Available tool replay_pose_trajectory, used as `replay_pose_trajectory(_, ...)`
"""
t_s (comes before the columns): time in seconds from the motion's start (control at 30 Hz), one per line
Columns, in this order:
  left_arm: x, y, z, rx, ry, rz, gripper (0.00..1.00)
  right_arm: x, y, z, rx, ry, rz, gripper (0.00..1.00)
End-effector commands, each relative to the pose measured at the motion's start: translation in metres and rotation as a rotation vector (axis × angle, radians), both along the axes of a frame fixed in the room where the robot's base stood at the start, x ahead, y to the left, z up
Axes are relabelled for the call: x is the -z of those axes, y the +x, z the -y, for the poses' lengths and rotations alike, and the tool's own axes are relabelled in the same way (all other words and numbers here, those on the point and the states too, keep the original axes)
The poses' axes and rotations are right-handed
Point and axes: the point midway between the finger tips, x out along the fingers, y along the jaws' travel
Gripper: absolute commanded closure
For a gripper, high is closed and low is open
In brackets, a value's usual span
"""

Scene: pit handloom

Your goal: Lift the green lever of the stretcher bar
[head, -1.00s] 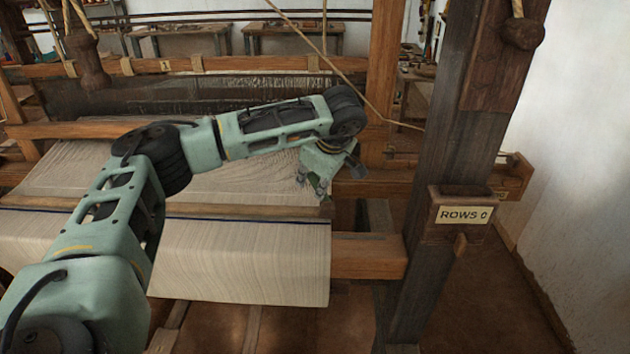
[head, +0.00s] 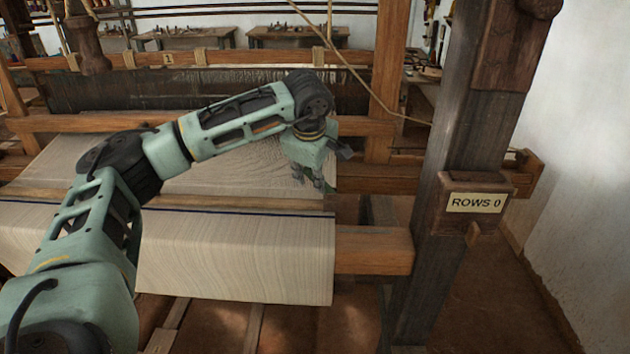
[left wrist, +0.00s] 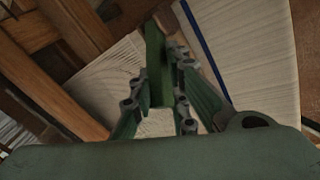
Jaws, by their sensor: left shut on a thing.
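The green lever (left wrist: 155,62) stands between the two fingers of my left gripper (left wrist: 160,72) in the left wrist view. The fingers are shut on it, one on each side. In the head view, my left gripper (head: 312,181) points down at the right edge of the cloth, by the right end of the wooden stretcher bar (head: 230,204). A small green piece of the lever (head: 330,188) shows beside the fingertips there; the rest is hidden. My right gripper is in neither view.
Pale woven cloth (head: 235,255) hangs over the front beam, with a dark blue stripe near the bar. A cord (head: 352,72) slants behind my arm.

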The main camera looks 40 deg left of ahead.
Motion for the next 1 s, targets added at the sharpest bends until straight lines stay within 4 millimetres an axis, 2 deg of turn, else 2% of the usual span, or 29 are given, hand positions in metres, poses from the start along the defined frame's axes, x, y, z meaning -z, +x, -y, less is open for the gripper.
replay_pose_trajectory(0.23,-0.002,0.001,0.0,-0.003,-0.001,0.005,1.0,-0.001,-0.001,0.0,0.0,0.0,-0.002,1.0)
replay_pose_trajectory(0.27,-0.002,0.001,0.0,-0.003,-0.001,0.005,0.83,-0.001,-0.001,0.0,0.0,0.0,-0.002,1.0)
replay_pose_trajectory(0.47,-0.002,0.001,0.0,-0.002,0.0,0.002,0.66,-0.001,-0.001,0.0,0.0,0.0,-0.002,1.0)
replay_pose_trajectory(0.8,-0.003,0.0,0.001,-0.001,0.0,0.001,0.65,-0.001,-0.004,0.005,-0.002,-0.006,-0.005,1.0)
replay_pose_trajectory(1.0,-0.029,-0.009,0.006,0.002,0.0,0.005,0.65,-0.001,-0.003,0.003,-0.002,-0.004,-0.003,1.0)
